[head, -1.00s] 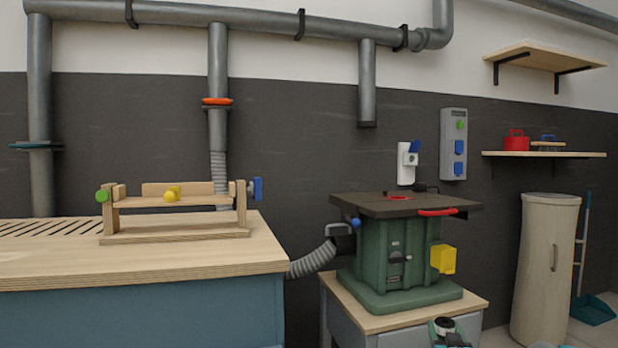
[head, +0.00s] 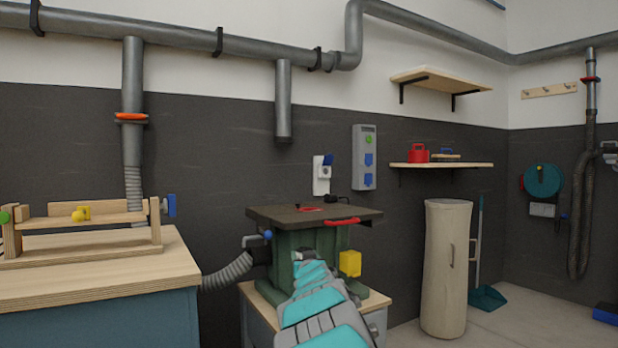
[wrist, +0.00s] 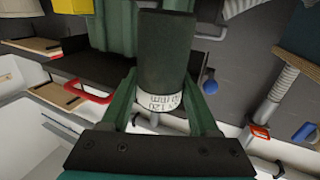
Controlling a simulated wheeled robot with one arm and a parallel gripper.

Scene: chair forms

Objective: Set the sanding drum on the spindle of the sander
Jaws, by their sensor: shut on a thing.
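The sanding drum (wrist: 166,50) is a dark cylinder with a white printed band at one end. In the wrist view it sits between the two green fingers of my gripper (wrist: 163,95), which is shut on it. The sander has a green body (head: 284,262) and a dark flat table (head: 270,214), with a red ring (head: 310,209) around the table's opening. The spindle cannot be made out. In the head view my arm reaches up in front of the sander and hides part of its body; the drum is not discernible there. The sander's table (wrist: 110,68) also shows behind my gripper in the wrist view.
The sander stands on a wood-topped cabinet (head: 255,297). A red handle (head: 342,221) and a yellow box (head: 350,263) are on its right. A workbench (head: 80,270) with a wooden jig is at left.

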